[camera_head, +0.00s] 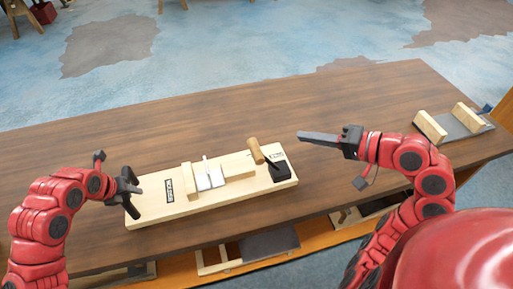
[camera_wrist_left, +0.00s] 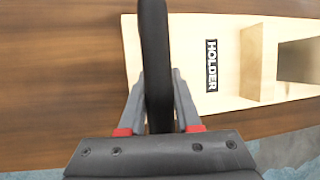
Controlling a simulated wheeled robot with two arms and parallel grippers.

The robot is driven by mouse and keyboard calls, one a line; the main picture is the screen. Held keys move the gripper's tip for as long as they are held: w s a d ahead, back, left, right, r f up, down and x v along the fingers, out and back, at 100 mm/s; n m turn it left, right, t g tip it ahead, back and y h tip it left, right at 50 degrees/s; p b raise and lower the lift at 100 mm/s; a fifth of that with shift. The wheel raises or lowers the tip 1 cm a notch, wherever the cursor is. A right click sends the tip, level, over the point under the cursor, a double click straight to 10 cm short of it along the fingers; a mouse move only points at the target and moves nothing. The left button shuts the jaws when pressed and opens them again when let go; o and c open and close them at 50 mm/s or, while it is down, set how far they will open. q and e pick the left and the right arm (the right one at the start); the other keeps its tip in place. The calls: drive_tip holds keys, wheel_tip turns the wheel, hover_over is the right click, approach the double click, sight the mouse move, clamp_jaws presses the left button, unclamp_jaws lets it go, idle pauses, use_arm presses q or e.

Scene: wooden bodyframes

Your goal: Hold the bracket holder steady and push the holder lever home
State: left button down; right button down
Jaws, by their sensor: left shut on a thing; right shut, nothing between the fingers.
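The bracket holder (camera_head: 225,201) is a pale wooden board lying on the table, with a black HOLDER label, a wooden block and a light plate on it. Its label end also shows in the left wrist view (camera_wrist_left: 230,95). My left gripper (camera_head: 128,187) is at the board's left end, shut on a black bar-shaped handle (camera_wrist_left: 157,60). The handle's join to the board is hidden. The holder lever (camera_head: 255,151) has a round wooden grip, standing tilted up to the left from a black base (camera_head: 280,173). My right gripper (camera_head: 302,135) is shut and empty, right of the lever and apart from it.
A grey tray with wooden blocks (camera_head: 466,121) lies at the far right end. Wooden frames stand below the table's front edge.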

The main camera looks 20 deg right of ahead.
use_arm(q)
drive_tip(key=c, duration=0.5)
unclamp_jaws()
drive_tip(key=shift+a, duration=0.1)
